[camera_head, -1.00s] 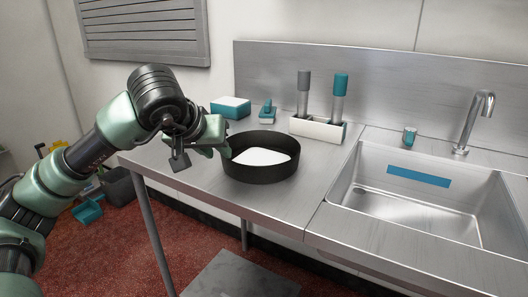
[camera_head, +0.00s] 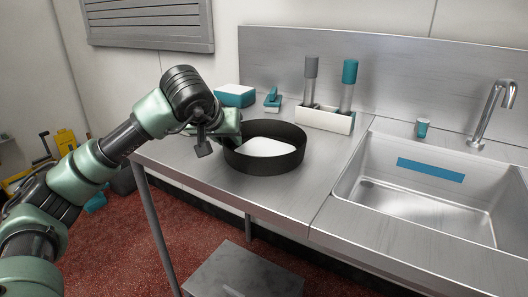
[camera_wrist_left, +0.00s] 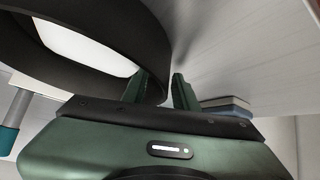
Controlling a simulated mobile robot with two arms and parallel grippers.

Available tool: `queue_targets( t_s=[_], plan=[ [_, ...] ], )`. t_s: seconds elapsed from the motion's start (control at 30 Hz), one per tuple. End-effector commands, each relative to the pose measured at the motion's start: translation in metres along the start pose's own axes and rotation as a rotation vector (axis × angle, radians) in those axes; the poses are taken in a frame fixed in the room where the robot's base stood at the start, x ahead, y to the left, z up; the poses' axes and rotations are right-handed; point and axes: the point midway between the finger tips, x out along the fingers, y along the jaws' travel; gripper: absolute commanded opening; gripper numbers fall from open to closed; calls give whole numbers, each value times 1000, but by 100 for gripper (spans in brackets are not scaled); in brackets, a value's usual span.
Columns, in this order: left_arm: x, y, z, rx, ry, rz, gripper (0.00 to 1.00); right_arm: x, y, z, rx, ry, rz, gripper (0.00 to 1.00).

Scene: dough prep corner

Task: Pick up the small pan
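The small pan (camera_head: 262,163) is a round, dark, high-walled pan with white contents (camera_head: 265,147). It stands upright on the steel counter, left of the sink. My left gripper (camera_head: 234,137) is at the pan's left rim; its fingertips are partly hidden there. In the left wrist view, the fingers (camera_wrist_left: 163,90) are apart. The pan's dark wall (camera_wrist_left: 158,50) reaches between them, with a thin gap beside the right finger. I cannot tell whether the left finger touches the wall. My right gripper is not in view.
Behind the pan are a teal-and-white block (camera_head: 234,96), a small teal tool (camera_head: 272,99) and a white holder (camera_head: 324,120) with two upright handles. The sink (camera_head: 425,190) and faucet (camera_head: 494,112) are at right. The counter (camera_head: 290,195) in front of the pan is clear.

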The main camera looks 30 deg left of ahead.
Motion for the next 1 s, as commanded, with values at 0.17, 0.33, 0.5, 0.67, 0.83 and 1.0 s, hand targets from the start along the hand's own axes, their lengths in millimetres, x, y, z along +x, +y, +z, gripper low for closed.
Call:
queue_targets(
  t_s=[0.17,0.33,0.5,0.67,0.83,1.0],
  plan=[
    [3,0,0,0,1,1,29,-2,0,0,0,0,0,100],
    [2,0,0,0,1,1,7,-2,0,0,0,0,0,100],
    [2,0,0,0,1,1,0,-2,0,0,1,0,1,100],
    [2,0,0,0,0,1,0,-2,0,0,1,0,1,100],
    [3,0,0,0,-1,0,0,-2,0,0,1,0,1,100],
    [3,0,0,0,-1,0,0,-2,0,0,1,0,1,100]
  ],
)
